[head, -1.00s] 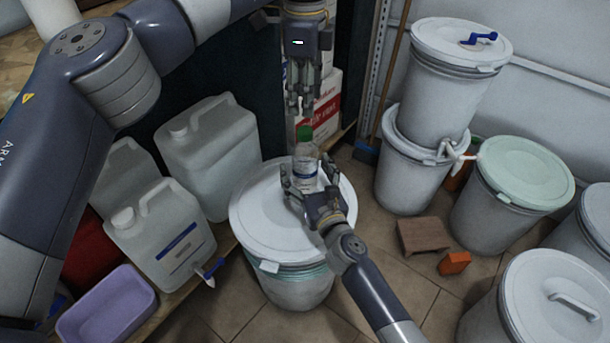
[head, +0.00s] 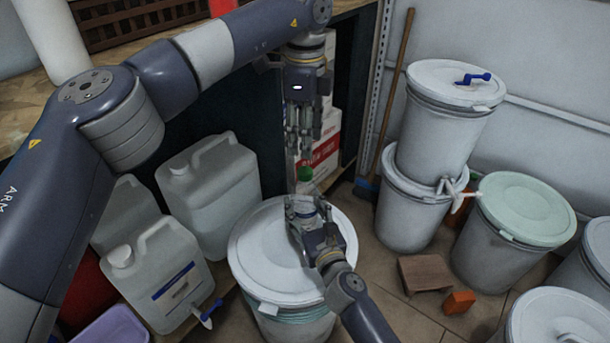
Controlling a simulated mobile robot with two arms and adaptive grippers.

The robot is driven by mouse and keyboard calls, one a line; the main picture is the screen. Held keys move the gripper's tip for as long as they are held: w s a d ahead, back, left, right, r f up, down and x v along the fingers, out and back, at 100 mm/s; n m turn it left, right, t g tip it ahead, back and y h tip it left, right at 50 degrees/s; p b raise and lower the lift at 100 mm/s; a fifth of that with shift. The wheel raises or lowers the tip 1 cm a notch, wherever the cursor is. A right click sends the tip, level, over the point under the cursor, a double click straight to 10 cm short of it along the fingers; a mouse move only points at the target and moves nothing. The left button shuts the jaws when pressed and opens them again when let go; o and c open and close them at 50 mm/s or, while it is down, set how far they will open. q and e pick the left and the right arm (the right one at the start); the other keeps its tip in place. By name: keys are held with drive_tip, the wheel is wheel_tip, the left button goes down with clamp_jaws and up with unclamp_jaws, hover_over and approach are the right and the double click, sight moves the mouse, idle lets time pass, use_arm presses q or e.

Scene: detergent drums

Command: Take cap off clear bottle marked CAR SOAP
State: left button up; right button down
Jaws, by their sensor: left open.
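The clear bottle (head: 307,205) stands upright over the white drum lid (head: 262,250), with its green cap (head: 305,174) on top. My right gripper (head: 305,203) is shut on the bottle's body from the near side. Its fingers hide most of the body and label, so I cannot read the label. I cannot tell whether the bottle's base touches the lid. My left gripper (head: 304,150) points down just above the cap, open and empty. A small gap shows between its fingertips and the cap.
White jugs (head: 170,275) stand at left, with a purple tub (head: 113,328) in front. Stacked drums (head: 450,125) and a green-lidded drum (head: 525,207) stand at right. A brown block (head: 425,273) and an orange block (head: 459,302) lie on the floor. Red-white boxes (head: 322,150) are behind.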

sight(305, 171)
use_arm(q)
drive_tip(key=m, duration=2.4)
drive_tip(key=shift+m, duration=0.3)
drive_tip(key=m, duration=0.4)
drive_tip(key=shift+m, duration=0.3)
drive_tip(key=m, duration=1.2)
drive_tip(key=shift+m, duration=0.3)
drive_tip(key=m, duration=1.1)
drive_tip(key=shift+f, duration=4)
